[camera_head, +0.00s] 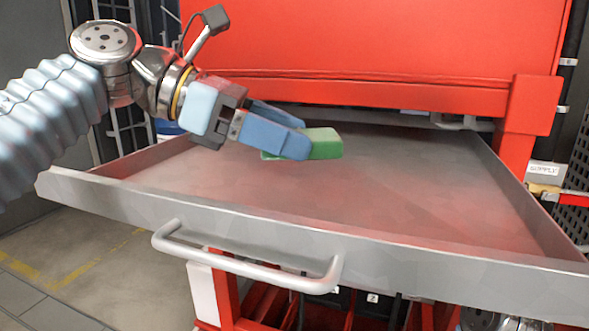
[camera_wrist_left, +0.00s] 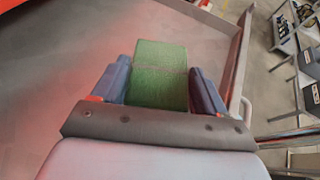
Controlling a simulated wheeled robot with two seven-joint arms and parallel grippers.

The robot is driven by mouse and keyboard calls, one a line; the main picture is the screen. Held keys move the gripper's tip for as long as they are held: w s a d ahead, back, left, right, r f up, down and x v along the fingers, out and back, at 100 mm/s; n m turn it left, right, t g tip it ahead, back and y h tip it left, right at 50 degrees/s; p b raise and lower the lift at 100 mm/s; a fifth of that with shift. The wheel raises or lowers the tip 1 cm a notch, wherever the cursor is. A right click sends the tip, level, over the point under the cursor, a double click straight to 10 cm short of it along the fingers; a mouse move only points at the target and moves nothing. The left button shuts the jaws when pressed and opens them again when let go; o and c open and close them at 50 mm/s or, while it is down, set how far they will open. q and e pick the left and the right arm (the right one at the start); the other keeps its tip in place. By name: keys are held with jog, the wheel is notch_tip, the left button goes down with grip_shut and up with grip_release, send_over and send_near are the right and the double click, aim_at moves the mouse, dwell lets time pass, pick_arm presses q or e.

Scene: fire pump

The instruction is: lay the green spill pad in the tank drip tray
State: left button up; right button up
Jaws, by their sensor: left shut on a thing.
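The green spill pad (camera_head: 325,144) is a small green block held between the blue fingers of my left gripper (camera_head: 290,140). My left gripper is shut on it, over the left part of the grey metal drip tray (camera_head: 400,195). In the left wrist view the pad (camera_wrist_left: 160,75) sits between both fingers, with the tray floor (camera_wrist_left: 60,75) behind it. I cannot tell whether the pad touches the tray floor or hangs just above it. The tray floor otherwise looks empty. My right gripper is not seen in the head view.
A grey handle (camera_head: 245,265) sticks out from the tray's front wall. A red tank or frame (camera_head: 390,45) rises behind the tray, with a red post (camera_head: 522,125) at the right. A tag (camera_head: 543,170) hangs at the right. The tray's middle and right are clear.

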aim_at(292, 190)
pick_arm(q)
jog(key=shift+w+d+f, duration=0.3)
jog(key=shift+w+f, duration=0.3)
jog(key=shift+f, duration=0.2)
jog(key=f, duration=0.3)
jog(key=shift+w+d+f, duration=0.15)
jog(key=shift+w, duration=0.2)
jog(key=shift+f, duration=0.35)
jog(key=shift+f, duration=0.15)
jog(key=o, duration=1)
jog(key=shift+r, duration=0.25)
jog(key=v, duration=1.2)
jog(key=shift+f, duration=0.1)
